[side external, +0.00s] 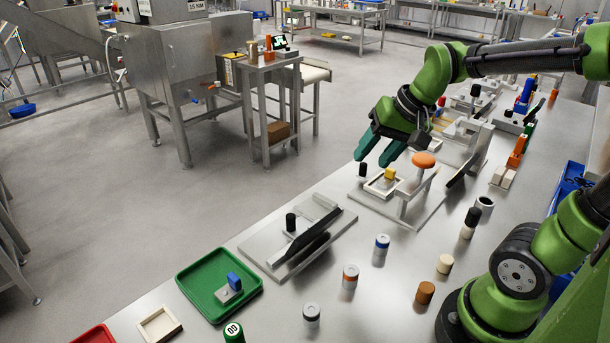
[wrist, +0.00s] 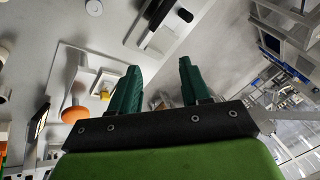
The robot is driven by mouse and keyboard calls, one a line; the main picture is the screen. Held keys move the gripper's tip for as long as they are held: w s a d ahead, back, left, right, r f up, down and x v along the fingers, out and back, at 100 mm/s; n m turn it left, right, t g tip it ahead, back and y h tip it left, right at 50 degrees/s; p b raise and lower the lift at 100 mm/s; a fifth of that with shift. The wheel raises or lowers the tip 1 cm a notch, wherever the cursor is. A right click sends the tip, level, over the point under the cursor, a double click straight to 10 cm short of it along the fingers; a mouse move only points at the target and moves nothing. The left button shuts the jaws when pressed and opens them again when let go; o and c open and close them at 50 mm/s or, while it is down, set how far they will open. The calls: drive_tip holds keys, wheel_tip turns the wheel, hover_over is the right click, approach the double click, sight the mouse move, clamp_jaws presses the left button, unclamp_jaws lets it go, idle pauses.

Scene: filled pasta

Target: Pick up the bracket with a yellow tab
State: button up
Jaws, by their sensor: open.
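The yellow tab (side external: 390,173) of a bracket shows on a pale fixture plate (side external: 413,222), inside or at the edge of a small light frame (side external: 374,188). The bracket's body is too small to make out. In the wrist view the yellow tab (wrist: 105,95) shows left of the fingers, partly hidden by the left one. My gripper (side external: 372,158) has two green fingers, spread apart and empty, above and near the far side of that fixture. In the wrist view my gripper (wrist: 158,70) has nothing between its fingertips.
An orange round knob (side external: 424,160) on a post stands close right of the yellow tab, and a black peg (side external: 362,170) to its left. A green tray (side external: 190,291) holds a bracket with a blue tab (side external: 233,281). Several small cylinders stand along the bench.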

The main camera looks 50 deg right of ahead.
drive_tip(key=w+d+f+m+g, duration=0.2)
drive_tip(key=w+d+m, duration=0.4)
drive_tip(key=d+m, duration=0.5)
drive_tip(key=m+g+h, duration=0.1)
drive_tip(key=m+g, duration=0.2)
drive_tip(key=m, duration=0.9)
hover_over(391, 169)
wheel_tip(391, 169, down, 2)
drive_tip(key=r+m, duration=0.1)
drive_tip(key=m, duration=0.4)
drive_tip(key=f, duration=1)
drive_tip(key=shift+w+a+f, duration=0.15)
drive_tip(key=shift+a+f, duration=0.05)
drive_tip(key=shift+f, duration=0.15)
drive_tip(key=shift+d+f, duration=0.2)
drive_tip(key=shift+f, duration=2.5)
clamp_jaws()
